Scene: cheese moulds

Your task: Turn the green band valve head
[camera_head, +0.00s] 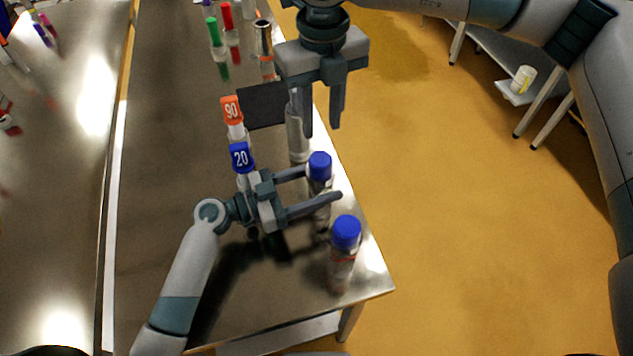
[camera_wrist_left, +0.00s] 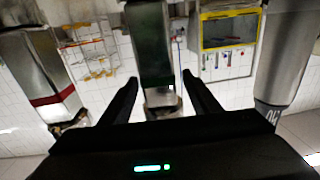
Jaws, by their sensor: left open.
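A blue-capped upright cylinder (camera_head: 320,166) stands near the table's right edge. In the left wrist view a column with a broad dark green band (camera_wrist_left: 150,45) stands between the fingers; it looks like the same cylinder, its band hidden in the head view. My left gripper (camera_head: 322,184) is open, its fingers on either side of it in the picture; contact cannot be told. It also shows in the left wrist view (camera_wrist_left: 160,95). My right gripper (camera_head: 323,115) hangs open above the table edge, fingers pointing down.
A second blue-capped cylinder with a red band (camera_head: 346,234) stands nearer the front corner. A grey cylinder (camera_head: 298,130) stands behind. Labelled pieces "90" (camera_head: 232,112) and "20" (camera_head: 241,158) stand left on the metal table (camera_head: 160,180). Floor lies to the right.

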